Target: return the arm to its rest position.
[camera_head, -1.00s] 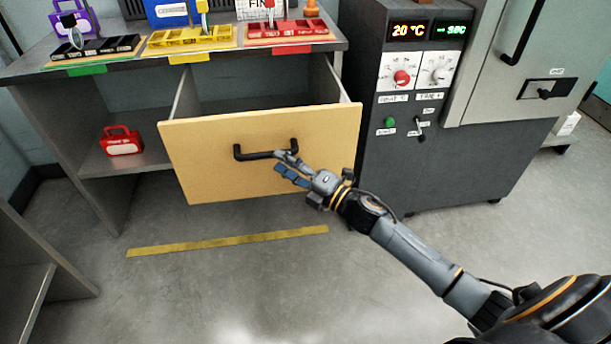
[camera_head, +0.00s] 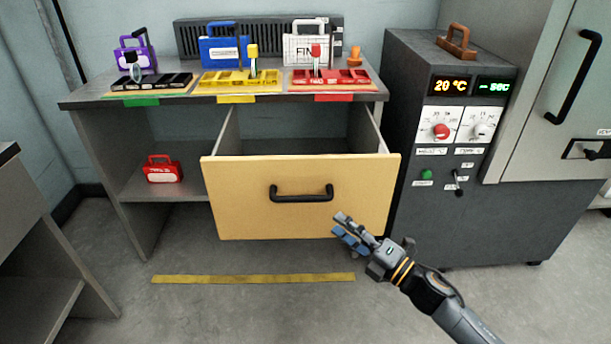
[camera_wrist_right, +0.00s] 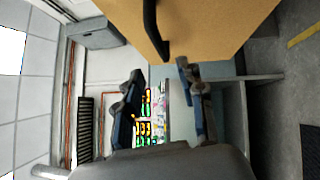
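My right gripper (camera_head: 346,229) is in front of the lower right part of the open drawer (camera_head: 240,215). It is apart from the black drawer handle (camera_head: 302,197), below and to the right of it. In the right wrist view the two fingers of the right gripper (camera_wrist_right: 160,95) stand apart with nothing between them. The drawer front (camera_wrist_right: 215,25) and the handle (camera_wrist_right: 152,30) show beyond the fingers there. The drawer stands pulled out of the bench. My left gripper is in neither view.
The bench top (camera_head: 75,100) bears black, yellow and red trays and several cases. A red case (camera_head: 163,170) sits on the lower shelf. A dark oven cabinet (camera_head: 420,215) stands close on the right. A yellow strip (camera_head: 250,279) marks the open floor.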

